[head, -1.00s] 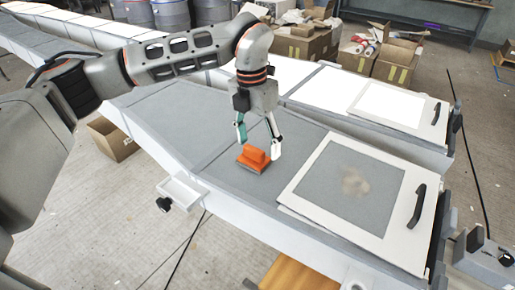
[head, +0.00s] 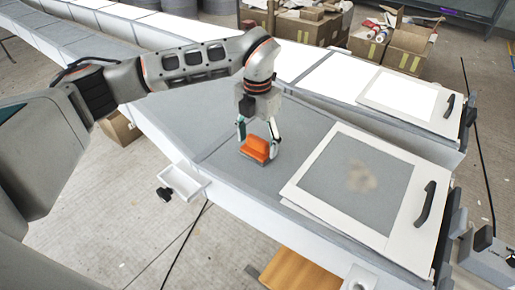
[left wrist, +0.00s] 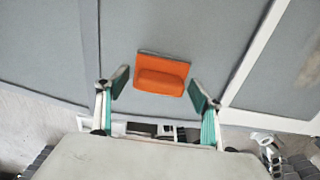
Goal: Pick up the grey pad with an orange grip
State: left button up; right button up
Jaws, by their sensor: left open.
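The grey pad with an orange grip (head: 255,149) lies on the grey top of the long mould table. In the left wrist view its orange grip (left wrist: 161,80) shows between the two fingers, a little beyond their tips. My left gripper (head: 258,129) points down at the pad in the head view, with a finger on either side of the grip. In the left wrist view the left gripper (left wrist: 160,92) is open, with a gap between each finger and the grip. My right gripper is in neither view.
A white-framed panel (head: 317,203) with a black handle (head: 425,203) lies right of the pad. A small white tray (head: 184,181) sticks out from the table's near side. The grey surface (head: 205,123) left of the pad is clear. Cardboard boxes (head: 405,55) stand behind.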

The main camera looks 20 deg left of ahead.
aim_at(257, 139)
pick_arm(q)
jog(key=c, duration=1.2)
jog(key=shift+r, duration=0.15)
notch_tip(257, 139, up, 20)
jog(key=shift+f, duration=0.1)
jog(key=shift+o, duration=0.6)
